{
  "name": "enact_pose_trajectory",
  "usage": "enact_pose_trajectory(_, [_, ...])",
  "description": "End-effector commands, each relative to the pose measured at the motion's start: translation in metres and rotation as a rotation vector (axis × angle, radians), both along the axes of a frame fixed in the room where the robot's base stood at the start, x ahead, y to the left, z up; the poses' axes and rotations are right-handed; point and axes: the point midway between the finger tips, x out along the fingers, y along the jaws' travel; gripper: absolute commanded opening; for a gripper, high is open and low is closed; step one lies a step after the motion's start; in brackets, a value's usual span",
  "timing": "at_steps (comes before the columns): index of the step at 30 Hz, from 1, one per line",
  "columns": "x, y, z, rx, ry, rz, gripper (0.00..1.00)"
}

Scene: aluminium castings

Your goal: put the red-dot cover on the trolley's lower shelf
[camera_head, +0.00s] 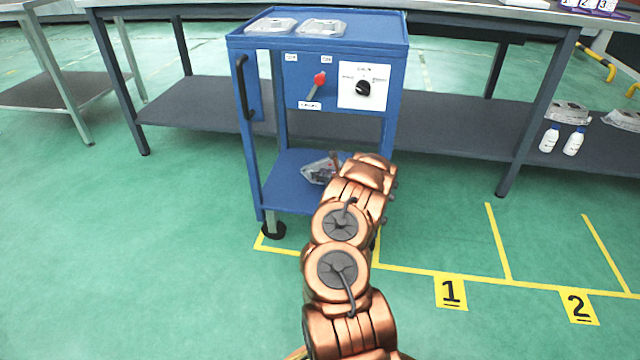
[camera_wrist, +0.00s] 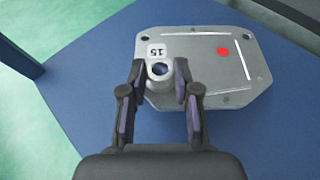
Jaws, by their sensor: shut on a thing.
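The red-dot cover (camera_wrist: 205,65) is a grey metal plate with cut corners, a red dot, white lines, a "15" label and a round boss. My gripper (camera_wrist: 160,75) is shut on the boss at the cover's left side. The blue trolley's lower shelf (camera_wrist: 85,75) lies under the cover. In the head view the cover (camera_head: 317,171) shows at the lower shelf (camera_head: 287,187), partly hidden by my arm. I cannot tell whether it touches the shelf. My fingers are mostly hidden there.
Two grey castings (camera_head: 321,28) lie on the trolley's top. Its front panel has a red lever (camera_head: 318,79) and a black knob (camera_head: 364,88). A handle (camera_head: 246,87) and corner posts flank the shelf. Dark bench shelves (camera_head: 460,120) stand behind; white bottles (camera_head: 573,142) are at right.

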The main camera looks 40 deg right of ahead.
Motion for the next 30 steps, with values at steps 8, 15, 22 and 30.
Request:
enact_pose_trajectory(8, [0.006,-0.003,-0.015,0.0,-0.001,0.0,0.0])
enact_pose_trajectory(15, [0.006,-0.003,-0.036,-0.002,-0.003,-0.001,0.0])
enact_pose_trajectory(22, [0.006,-0.003,-0.034,-0.002,-0.003,-0.001,0.0])
enact_pose_trajectory(30, [0.006,-0.003,-0.038,-0.001,-0.002,0.0,0.44])
